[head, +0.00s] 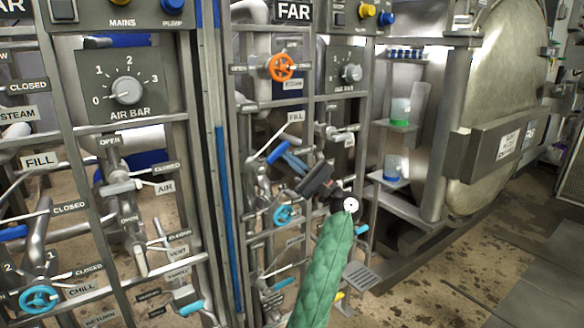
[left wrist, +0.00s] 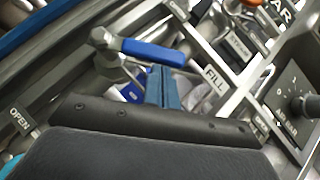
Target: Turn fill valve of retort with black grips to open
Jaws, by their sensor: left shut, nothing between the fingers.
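The FAR panel's fill valve has a blue lever handle (head: 277,152) below and left of a FILL label (head: 295,117). In the left wrist view the blue handle (left wrist: 155,51) runs from a metal valve body, with a FILL label (left wrist: 215,79) to its right. An OPEN label (left wrist: 19,120) is at the left there. My left gripper (head: 287,156) is shut and empty, its blue fingers close beside the handle; I cannot tell whether they touch. The fingers also show in the left wrist view (left wrist: 165,84). I cannot make out black grips. My right gripper is not in view.
An orange handwheel (head: 281,67) is above the lever and a light-blue handwheel (head: 284,215) below it. Metal frame bars and pipes crowd around. A large steel retort door (head: 497,110) is at the right. Another panel with an air bar gauge (head: 127,91) is at the left.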

